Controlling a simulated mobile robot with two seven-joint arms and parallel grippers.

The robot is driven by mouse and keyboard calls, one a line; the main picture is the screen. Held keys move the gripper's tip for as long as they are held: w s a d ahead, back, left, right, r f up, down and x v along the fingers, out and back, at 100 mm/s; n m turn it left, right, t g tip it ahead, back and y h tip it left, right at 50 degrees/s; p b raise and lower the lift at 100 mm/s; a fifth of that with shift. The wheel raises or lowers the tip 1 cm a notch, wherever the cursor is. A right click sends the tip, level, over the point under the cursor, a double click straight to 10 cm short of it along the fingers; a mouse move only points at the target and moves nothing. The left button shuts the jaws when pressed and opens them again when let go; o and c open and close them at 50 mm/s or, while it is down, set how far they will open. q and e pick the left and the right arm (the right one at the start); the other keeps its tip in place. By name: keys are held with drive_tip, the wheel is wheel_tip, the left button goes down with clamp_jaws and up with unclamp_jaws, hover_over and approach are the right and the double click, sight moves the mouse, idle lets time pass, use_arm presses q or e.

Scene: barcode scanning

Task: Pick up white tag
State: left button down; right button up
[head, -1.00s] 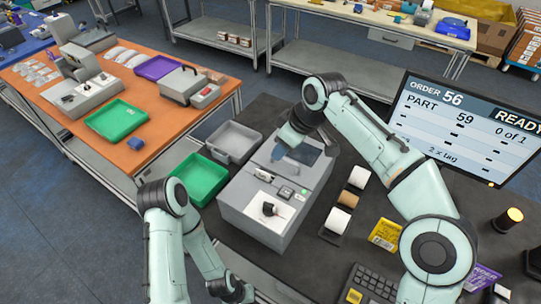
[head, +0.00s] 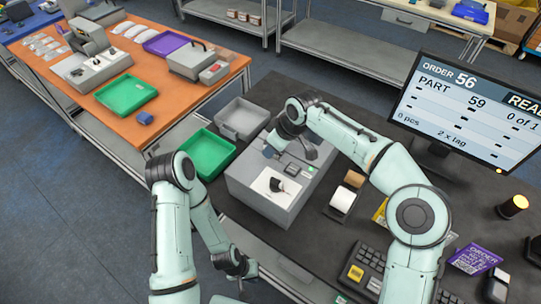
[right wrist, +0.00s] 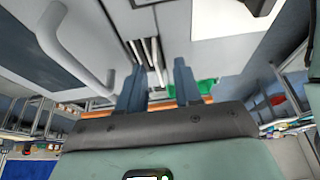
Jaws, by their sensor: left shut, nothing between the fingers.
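I cannot clearly identify a white tag in the head view. A white roll (head: 343,200) stands beside a brown roll (head: 354,179) to the right of the grey machine (head: 262,205). In the right wrist view, thin white strips (right wrist: 149,55) lie just beyond my right fingers; I cannot tell whether they are tags. My right gripper (head: 270,151) is over the far part of the machine. Its fingers (right wrist: 158,78) are apart, with nothing visibly held. My left gripper (head: 240,268) is shut and empty, low at the front edge of the dark table.
A green tray (head: 205,155) and a grey tray (head: 241,118) stand left of the machine. A handle (right wrist: 75,45) is close to the right gripper. A monitor (head: 465,115), keyboard (head: 375,270) and purple card (head: 476,258) are at the right.

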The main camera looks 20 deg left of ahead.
drive_tip(key=shift+w+a+f, duration=0.15)
drive_tip(key=shift+a+f, duration=0.05)
drive_tip(key=shift+f, duration=0.3)
clamp_jaws()
